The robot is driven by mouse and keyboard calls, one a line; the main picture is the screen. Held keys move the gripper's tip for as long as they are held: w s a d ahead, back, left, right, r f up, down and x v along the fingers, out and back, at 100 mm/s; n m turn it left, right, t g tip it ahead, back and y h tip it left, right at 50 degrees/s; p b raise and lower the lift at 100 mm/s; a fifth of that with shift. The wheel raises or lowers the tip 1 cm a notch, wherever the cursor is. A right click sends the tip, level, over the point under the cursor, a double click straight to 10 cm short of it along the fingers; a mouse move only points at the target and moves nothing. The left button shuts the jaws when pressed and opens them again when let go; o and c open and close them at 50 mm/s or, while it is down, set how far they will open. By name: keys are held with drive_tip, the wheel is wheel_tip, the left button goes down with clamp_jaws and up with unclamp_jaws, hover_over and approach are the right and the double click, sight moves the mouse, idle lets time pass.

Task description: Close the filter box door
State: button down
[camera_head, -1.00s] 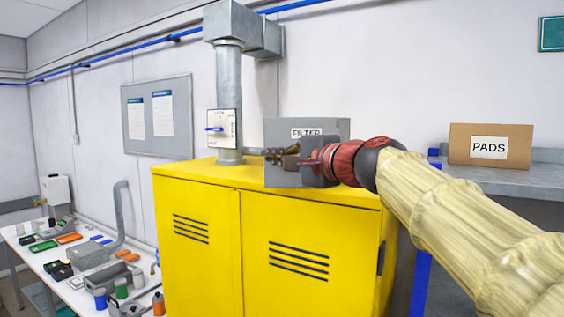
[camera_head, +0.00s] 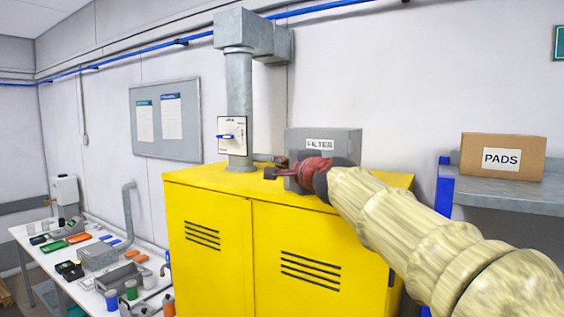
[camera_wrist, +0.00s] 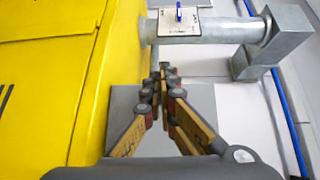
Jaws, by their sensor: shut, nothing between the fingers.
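The grey filter box (camera_head: 350,142), labelled FILTER, stands on top of the yellow cabinet near the wall. Its labelled upper part shows in the head view, but my wrist and gripper hide much of its lower front. I cannot tell how far its door stands from the box. My gripper (camera_head: 270,173) is shut and empty, low in front of the box and pointing left. In the wrist view, my closed fingers (camera_wrist: 164,72) lie over a flat grey panel (camera_wrist: 203,105). I cannot tell whether they touch it.
The yellow cabinet (camera_head: 210,270) fills the middle. A grey duct (camera_head: 240,110) with a switch plate (camera_head: 231,135) rises left of the filter box. A cardboard PADS box (camera_head: 520,155) sits on a grey shelf at right. A cluttered white bench (camera_head: 55,260) is at left.

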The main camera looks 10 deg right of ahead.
drive_tip(key=shift+w+d+p, duration=0.2)
drive_tip(key=shift+w+p, duration=0.25)
drive_tip(key=shift+w, duration=0.5)
drive_tip(key=shift+w+f, duration=0.1)
drive_tip(key=shift+w, duration=0.05)
